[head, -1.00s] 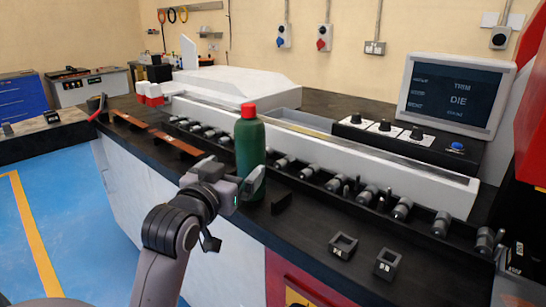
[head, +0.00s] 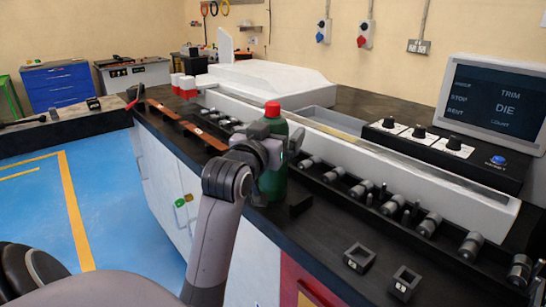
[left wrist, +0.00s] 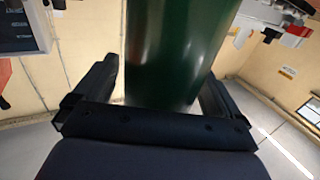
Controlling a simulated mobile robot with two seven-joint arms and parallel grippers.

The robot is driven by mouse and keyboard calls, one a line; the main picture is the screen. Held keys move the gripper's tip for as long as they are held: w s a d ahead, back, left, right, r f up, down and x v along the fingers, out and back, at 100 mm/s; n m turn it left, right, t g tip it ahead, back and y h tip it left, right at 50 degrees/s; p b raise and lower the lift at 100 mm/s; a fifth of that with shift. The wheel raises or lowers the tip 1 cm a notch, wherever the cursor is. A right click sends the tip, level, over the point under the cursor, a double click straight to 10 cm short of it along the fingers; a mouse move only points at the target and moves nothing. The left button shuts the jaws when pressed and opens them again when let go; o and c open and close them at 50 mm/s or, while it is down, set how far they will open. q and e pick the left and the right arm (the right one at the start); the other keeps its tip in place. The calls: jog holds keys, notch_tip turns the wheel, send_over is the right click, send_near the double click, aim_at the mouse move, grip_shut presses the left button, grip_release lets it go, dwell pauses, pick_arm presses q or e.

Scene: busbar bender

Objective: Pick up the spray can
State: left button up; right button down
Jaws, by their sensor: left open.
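The spray can (head: 273,178) is green with a red cap and stands upright on the dark bench top, in front of the row of rollers. My left gripper (head: 279,143) is at the can's upper body, just under the cap. In the left wrist view the green can (left wrist: 175,50) stands between the two open fingers of my left gripper (left wrist: 168,85). A gap shows on the left side; whether the right finger touches the can is hard to tell. My right gripper is not in view.
The long roller tray (head: 408,222) runs right behind the can. Two small square blocks (head: 359,257) lie at the bench's front right. Copper-coloured bars (head: 190,128) lie to the left. A control panel with a screen (head: 494,98) stands at the back right.

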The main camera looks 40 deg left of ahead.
pick_arm(q)
jog(key=shift+w+a, duration=0.15)
jog(key=shift+w, duration=0.25)
grip_shut()
